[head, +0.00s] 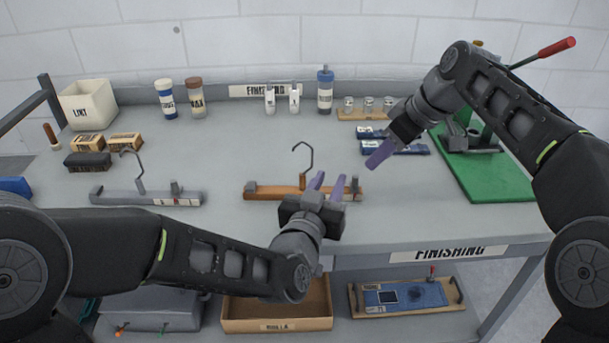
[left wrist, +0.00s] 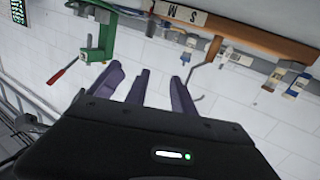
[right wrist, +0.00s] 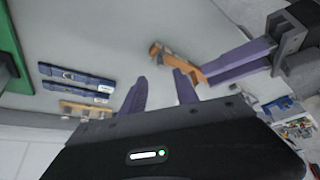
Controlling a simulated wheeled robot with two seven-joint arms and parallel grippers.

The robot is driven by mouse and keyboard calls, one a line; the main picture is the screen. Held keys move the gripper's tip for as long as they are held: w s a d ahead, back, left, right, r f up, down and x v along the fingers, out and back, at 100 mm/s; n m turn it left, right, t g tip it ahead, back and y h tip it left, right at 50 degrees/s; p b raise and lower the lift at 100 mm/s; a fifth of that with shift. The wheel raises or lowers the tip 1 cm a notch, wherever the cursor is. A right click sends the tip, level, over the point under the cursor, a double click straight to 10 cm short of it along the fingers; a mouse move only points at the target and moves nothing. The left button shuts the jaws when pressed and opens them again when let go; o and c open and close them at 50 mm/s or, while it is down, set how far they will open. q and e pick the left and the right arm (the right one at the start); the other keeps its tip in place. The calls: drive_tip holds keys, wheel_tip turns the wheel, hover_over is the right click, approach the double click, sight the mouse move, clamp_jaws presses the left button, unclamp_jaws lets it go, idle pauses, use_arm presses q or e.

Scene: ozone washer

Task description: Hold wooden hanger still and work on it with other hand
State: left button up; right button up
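The wooden hanger (head: 275,191) lies along the bench with its metal hook (head: 304,158) standing up. My left gripper (head: 327,183) is open at its right part, fingertips close to the bar. Contact cannot be told. In the left wrist view the hanger (left wrist: 250,37) crosses above the open fingers (left wrist: 155,82), with an S/M label on it. My right gripper (head: 372,164) is in the air to the right of the hanger. The right wrist view shows its fingers (right wrist: 160,85) apart and empty, with one hanger end (right wrist: 176,57) beyond them beside my left fingers.
A grey hanger (head: 140,196) lies to the left. Blue-and-white strips (head: 410,149), a vial rack (head: 365,114) and a green-based press (head: 500,178) are near my right gripper. Bottles stand at the back. Clear bench lies in front of the press.

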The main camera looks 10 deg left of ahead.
sight(312, 165)
use_arm(q)
drive_tip(key=a, duration=0.1)
drive_tip(key=a+y, duration=0.1)
drive_tip(key=a, duration=0.1)
drive_tip(key=a+r+n+y, duration=0.1)
drive_tip(key=a, duration=0.1)
drive_tip(key=shift+r+t, duration=0.1)
drive_tip(key=shift+t, duration=0.3)
drive_tip(key=shift+w, duration=0.15)
drive_tip(key=w, duration=0.7)
drive_tip(key=shift+w+d, duration=0.2)
drive_tip(key=shift+w, duration=0.1)
drive_tip(key=shift+c, duration=0.4)
clamp_jaws()
idle(0.4)
